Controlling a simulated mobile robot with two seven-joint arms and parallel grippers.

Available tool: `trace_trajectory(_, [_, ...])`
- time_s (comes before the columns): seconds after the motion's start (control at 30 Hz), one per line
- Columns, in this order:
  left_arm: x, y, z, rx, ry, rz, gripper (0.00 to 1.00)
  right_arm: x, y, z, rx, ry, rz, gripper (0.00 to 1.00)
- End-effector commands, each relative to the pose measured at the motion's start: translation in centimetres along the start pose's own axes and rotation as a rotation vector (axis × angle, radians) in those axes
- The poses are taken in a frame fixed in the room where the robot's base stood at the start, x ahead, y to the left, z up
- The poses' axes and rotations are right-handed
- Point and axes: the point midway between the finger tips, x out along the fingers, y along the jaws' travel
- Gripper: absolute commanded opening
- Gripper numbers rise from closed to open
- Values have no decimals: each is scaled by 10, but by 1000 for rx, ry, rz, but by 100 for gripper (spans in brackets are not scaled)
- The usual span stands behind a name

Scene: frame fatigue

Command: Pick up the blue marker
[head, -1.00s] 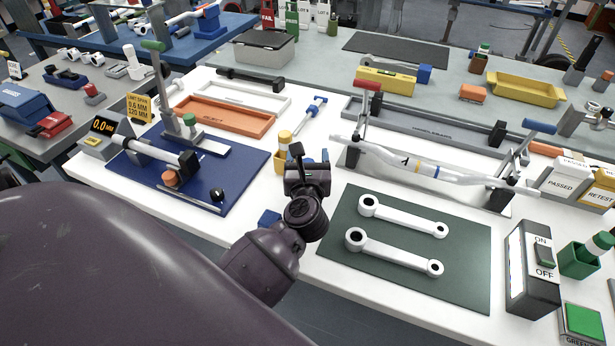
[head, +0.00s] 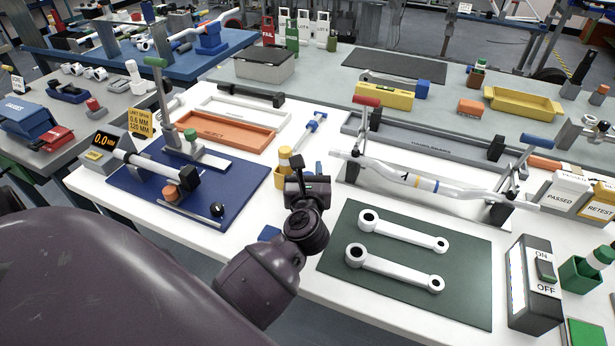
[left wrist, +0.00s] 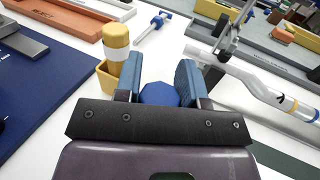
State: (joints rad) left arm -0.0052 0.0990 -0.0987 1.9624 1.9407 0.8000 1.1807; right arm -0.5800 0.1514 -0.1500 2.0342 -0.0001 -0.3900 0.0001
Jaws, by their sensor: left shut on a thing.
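My left gripper (head: 308,172) is over the front of the white bench, between the blue plate and the green mat. In the left wrist view its two blue-padded fingers (left wrist: 160,78) are shut on the blue marker (left wrist: 160,95), whose faceted blue end shows between them. In the head view the gripper hides most or all of the marker. A small blue block (head: 269,233), possibly the marker's holder, is partly hidden behind my arm. I cannot tell whether the marker is clear of the bench. My right gripper is not in view.
A yellow marker (head: 285,158) stands in a yellow holder (left wrist: 108,75) just left of the gripper. White connecting rods lie on the green mat (head: 460,285) to the right. A bent white bar (head: 395,177) sits on a fixture behind it. A blue-handled caliper (head: 312,128) lies behind.

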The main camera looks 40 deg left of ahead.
Motion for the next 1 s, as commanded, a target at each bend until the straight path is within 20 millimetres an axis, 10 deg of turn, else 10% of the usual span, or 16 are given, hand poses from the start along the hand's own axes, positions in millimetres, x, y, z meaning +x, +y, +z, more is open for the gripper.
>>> trace_trajectory(0.6, [0, 0, 146, -7, -7, -1, 13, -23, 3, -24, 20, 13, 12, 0])
trace_trajectory(1.0, [0, 0, 192, -2, -3, 0, 13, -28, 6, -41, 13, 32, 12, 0])
